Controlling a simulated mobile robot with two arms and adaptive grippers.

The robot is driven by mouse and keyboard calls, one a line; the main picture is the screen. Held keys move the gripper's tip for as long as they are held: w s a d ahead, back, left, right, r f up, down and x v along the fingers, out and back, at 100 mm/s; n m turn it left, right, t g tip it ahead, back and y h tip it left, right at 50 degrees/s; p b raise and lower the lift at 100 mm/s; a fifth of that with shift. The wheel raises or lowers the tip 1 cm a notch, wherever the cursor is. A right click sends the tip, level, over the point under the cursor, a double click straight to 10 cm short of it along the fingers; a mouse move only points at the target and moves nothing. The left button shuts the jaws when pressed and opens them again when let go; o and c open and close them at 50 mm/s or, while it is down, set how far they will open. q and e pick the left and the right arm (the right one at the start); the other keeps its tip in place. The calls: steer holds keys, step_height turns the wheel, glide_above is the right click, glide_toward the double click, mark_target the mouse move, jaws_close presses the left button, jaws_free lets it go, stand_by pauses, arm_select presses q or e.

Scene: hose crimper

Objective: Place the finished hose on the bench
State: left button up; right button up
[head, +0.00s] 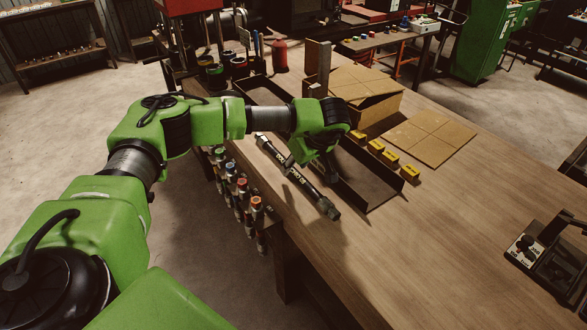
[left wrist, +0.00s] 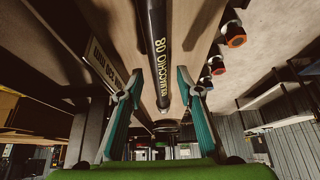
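The finished hose (head: 305,183), black with pale lettering and metal end fittings, appears to lie on the wooden bench (head: 440,240) near its left edge, beside a dark open tray. In the left wrist view the hose (left wrist: 155,45) runs lengthwise between the fingers, with space visible on both sides. My left gripper (head: 328,172) is over the bench by the hose and tray, partly hidden by its own wrist. In the left wrist view the left gripper (left wrist: 160,85) has its teal-padded fingers apart and not closed on the hose. My right gripper is not in view.
The dark tray (head: 372,188) lies right of the hose, with yellow blocks (head: 376,147) beyond. A cardboard box (head: 365,88) and flat cardboard (head: 430,137) are farther back. Capped bottles (head: 242,188) line the bench's left side. A control device (head: 545,255) sits at right. The front bench is clear.

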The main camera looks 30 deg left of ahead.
arm_select(q)
steer(key=b+v, duration=0.2)
steer(key=v, duration=0.8)
steer(key=shift+b, duration=0.35)
